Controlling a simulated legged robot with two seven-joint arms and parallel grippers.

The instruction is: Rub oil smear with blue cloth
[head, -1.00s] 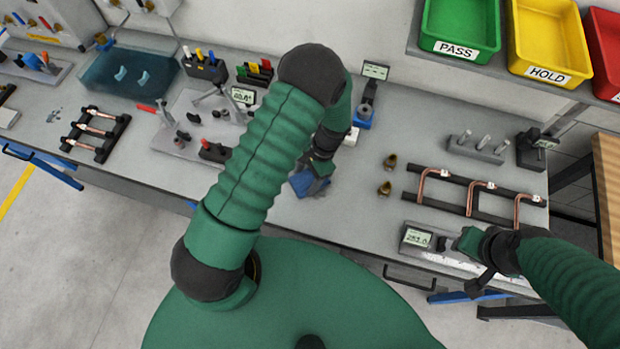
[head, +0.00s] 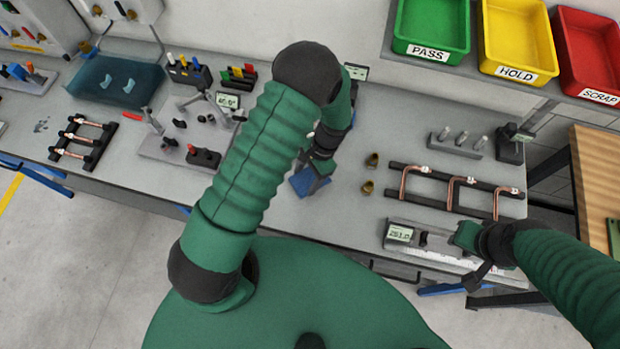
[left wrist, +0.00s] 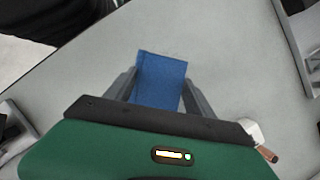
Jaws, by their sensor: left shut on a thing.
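My left gripper (head: 314,172) is shut on the blue cloth (head: 309,184), over the middle of the grey bench. In the left wrist view, the cloth (left wrist: 160,80) is a flat blue rectangle between the two fingers (left wrist: 158,94). I cannot tell whether it touches the bench top. A dark, patchy smear (head: 41,125) lies on the bench at the far left, well away from the cloth. My right gripper (head: 468,238) is at the measuring fixture (head: 425,240) at the front right; its fingers are too unclear to judge.
Two brass fittings (head: 370,173) stand right of the cloth, beside a black rack with bent copper tubes (head: 455,190). A fixture plate (head: 180,140), another tube rack (head: 80,140) and a blue translucent tray (head: 115,82) fill the left. PASS, HOLD and SCRAP bins (head: 430,28) sit on a shelf.

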